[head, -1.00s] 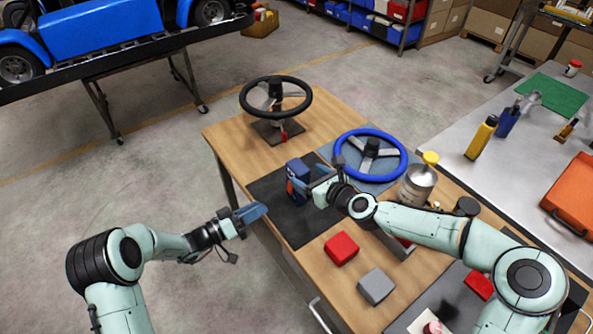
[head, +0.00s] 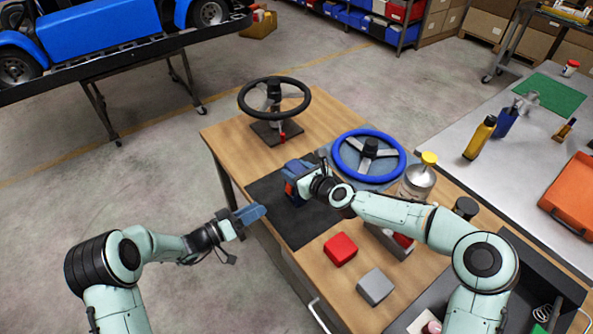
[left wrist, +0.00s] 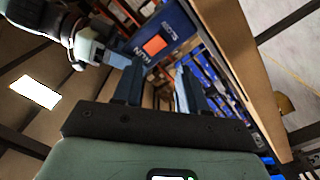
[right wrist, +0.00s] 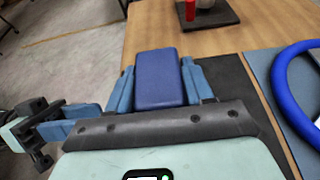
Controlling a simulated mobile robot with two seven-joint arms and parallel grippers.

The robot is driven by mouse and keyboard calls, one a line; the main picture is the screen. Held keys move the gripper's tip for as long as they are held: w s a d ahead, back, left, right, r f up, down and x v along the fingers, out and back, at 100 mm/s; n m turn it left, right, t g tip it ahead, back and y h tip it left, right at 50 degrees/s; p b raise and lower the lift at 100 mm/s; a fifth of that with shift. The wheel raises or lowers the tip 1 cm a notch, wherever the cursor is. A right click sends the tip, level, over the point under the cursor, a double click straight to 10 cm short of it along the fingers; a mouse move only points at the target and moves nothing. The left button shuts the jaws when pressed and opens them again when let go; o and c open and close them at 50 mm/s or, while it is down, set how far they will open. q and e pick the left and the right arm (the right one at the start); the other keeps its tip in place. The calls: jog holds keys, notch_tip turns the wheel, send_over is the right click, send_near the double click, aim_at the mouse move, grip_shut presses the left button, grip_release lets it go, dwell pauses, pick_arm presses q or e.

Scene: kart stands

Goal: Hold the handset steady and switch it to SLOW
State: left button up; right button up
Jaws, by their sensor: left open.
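The handset is a blue block standing upright on the black mat (head: 310,225). Its face shows in the left wrist view (left wrist: 180,25), with an orange square switch and white lettering that reads like SLOW and RUN, turned in the picture. My right gripper (head: 299,172) is at the handset's upper part. In the right wrist view the handset's plain blue side (right wrist: 159,78) fills the space between the two fingers, which lie close along both sides. My left gripper (head: 254,214) is open and empty, off the table's left edge, pointing toward the handset and apart from it.
A black steering wheel (head: 306,102) on a stand is behind the mat. A blue steering wheel (head: 341,160) lies to its right. A red block (head: 340,248) and a grey block (head: 375,287) sit in front.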

pick_arm(q)
jog(key=c, duration=0.5)
jog(key=shift+a+r+n, duration=0.15)
jog(key=shift+a+n, duration=0.05)
jog(key=shift+n, duration=0.1)
grip_shut()
jog(key=s+a+n, duration=0.1)
jog(key=n, duration=0.2)
jog(key=s+a+r+n+y, duration=0.1)
jog(key=n, duration=0.2)
jog(key=s+a+r+n+g, duration=0.1)
jog(key=n, duration=0.2)
jog(key=shift+a+r+n, duration=0.15)
jog(key=shift+a+n, duration=0.25)
